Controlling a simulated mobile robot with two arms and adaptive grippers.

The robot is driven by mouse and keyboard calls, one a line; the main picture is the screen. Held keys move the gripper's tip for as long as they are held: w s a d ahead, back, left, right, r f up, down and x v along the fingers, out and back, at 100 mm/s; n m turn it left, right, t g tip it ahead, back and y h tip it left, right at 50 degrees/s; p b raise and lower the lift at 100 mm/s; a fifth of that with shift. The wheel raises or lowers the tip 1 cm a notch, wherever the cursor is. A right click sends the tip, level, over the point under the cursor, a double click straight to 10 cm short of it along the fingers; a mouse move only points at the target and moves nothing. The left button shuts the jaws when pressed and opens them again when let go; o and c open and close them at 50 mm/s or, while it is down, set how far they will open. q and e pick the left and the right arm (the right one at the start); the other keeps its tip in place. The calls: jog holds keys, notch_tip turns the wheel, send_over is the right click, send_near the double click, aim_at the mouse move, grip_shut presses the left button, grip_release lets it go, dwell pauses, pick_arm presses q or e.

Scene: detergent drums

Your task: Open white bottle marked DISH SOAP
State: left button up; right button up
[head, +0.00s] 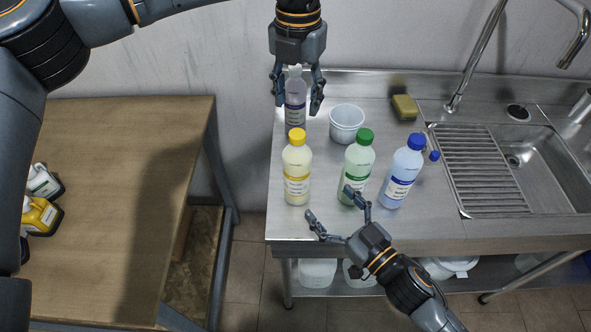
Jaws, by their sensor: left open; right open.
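Several labelled bottles stand upright on the steel counter, their lettering too small to read, so I cannot tell which says DISH SOAP. A pale lilac bottle with a whitish cap (296,112) stands at the back left. My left gripper (297,98) points down over it, open, its fingers on either side of the bottle's upper part. A cream bottle with a yellow cap (297,165), a green-capped bottle (358,163) and a blue-capped bottle (404,170) stand nearer. My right gripper (331,204) is open at the counter's front, its fingers in front of the cream and green-capped bottles.
A white tub (346,122) stands behind the green-capped bottle. A yellow sponge (404,107) lies at the back. The sink (550,160), drainer (480,165) and tap (476,50) are right. A wooden table (120,180) stands left, with small containers (38,215) at its left edge.

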aim_at(296, 167)
jog(key=x, duration=1.2)
jog(key=shift+w+a, duration=0.15)
jog(key=shift+w, duration=0.15)
